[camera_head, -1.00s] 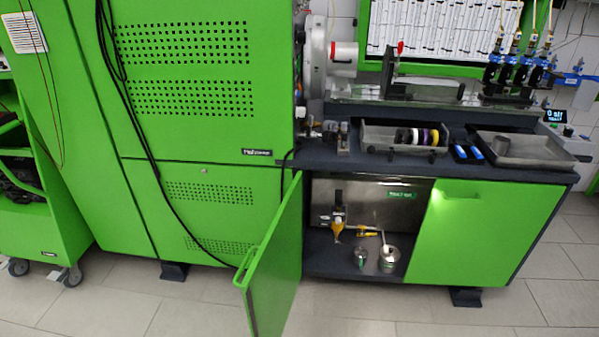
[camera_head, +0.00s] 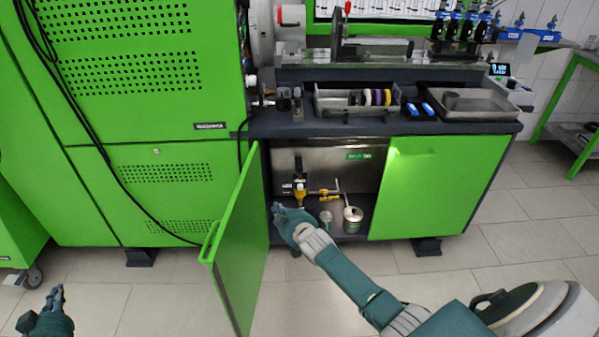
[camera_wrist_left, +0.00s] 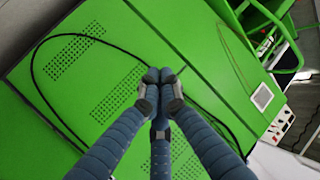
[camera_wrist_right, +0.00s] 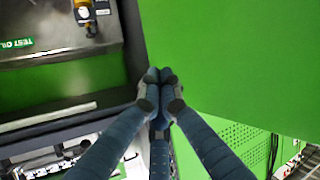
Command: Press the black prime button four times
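The black prime button cannot be made out for certain. A yellow and black filter unit (camera_head: 300,190) hangs on the back wall inside the open cabinet, below the bench. Part of it also shows at the top of the right wrist view (camera_wrist_right: 87,12). My right gripper (camera_head: 278,208) is in front of the cabinet opening, below and left of the unit, apart from it. Its fingertips (camera_wrist_right: 159,75) meet with nothing between them. My left gripper (camera_head: 56,292) is low at the far left over the floor. Its fingertips (camera_wrist_left: 158,76) also meet, empty.
The open green door (camera_head: 238,240) stands out left of my right gripper. The closed right door (camera_head: 440,185) bounds the opening. A metal pot (camera_head: 353,220) and small cup (camera_head: 326,217) stand on the cabinet floor. The bench top (camera_head: 360,125) overhangs.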

